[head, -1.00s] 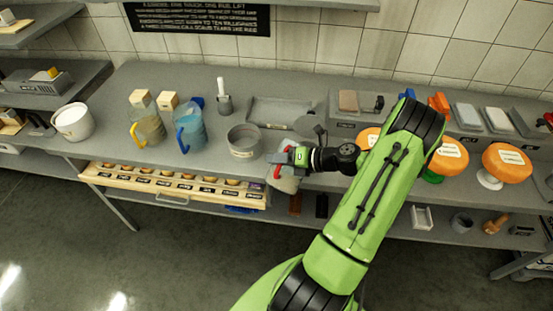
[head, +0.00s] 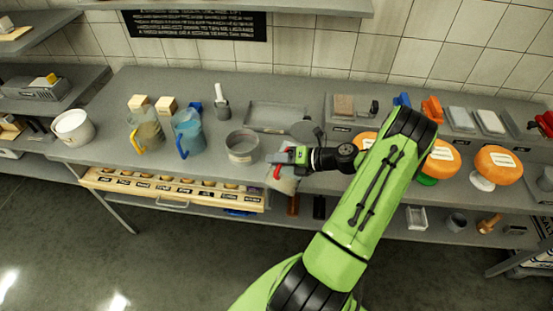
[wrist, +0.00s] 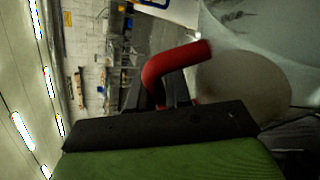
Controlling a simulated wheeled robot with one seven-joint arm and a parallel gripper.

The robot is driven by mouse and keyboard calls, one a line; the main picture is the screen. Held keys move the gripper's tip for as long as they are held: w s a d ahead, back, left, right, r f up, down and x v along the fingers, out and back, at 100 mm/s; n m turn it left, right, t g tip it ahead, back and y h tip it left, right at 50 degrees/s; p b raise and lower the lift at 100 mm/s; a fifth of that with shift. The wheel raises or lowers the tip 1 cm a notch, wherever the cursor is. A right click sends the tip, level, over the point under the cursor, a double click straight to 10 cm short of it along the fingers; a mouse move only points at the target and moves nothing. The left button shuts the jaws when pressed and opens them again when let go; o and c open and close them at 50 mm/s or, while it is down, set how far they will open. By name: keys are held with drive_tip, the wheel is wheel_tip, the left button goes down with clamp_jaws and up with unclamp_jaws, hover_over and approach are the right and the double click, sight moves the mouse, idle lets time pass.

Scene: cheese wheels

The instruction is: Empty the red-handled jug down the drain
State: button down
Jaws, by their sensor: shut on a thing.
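The red-handled jug (head: 288,185) is at the front edge of the grey counter, with a pale see-through body. My gripper (head: 281,162) is shut on its red handle. In the wrist view the red handle (wrist: 172,66) rises from between the jaws, and the pale jug body (wrist: 250,85) is to its right. The jug looks tilted in the wrist view, but that camera may be turned. Its contents cannot be made out. I cannot pick out a drain for certain. A round grey open vessel (head: 242,147) stands on the counter just left of my gripper.
A yellow-handled jug (head: 147,128) and a blue-handled jug (head: 188,130) stand further left on the counter. A white bucket (head: 73,127) is at the far left. A shallow grey tray (head: 275,116) lies behind. Orange cheese wheels (head: 497,163) stand to the right.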

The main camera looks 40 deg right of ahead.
sight(283, 148)
drive_tip(key=shift+w+d+r+m+y+p, duration=0.2)
drive_tip(key=shift+d+r+p, duration=0.15)
drive_tip(key=shift+p, duration=0.2)
drive_tip(key=shift+w+d+r+m+y+p, duration=0.1)
drive_tip(key=shift+d+r+m+p, duration=0.2)
drive_tip(key=shift+p, duration=0.2)
drive_tip(key=shift+d, duration=0.15)
drive_tip(key=shift+d+r+p, duration=0.25)
drive_tip(key=shift+d+p, duration=0.05)
drive_tip(key=shift+p, duration=0.45)
idle(0.4)
drive_tip(key=shift+w+d+r+m+y+p, duration=0.1)
drive_tip(key=shift+d+r+m+y+p, duration=0.25)
drive_tip(key=shift+p, duration=0.25)
drive_tip(key=shift+f, duration=0.1)
idle(0.5)
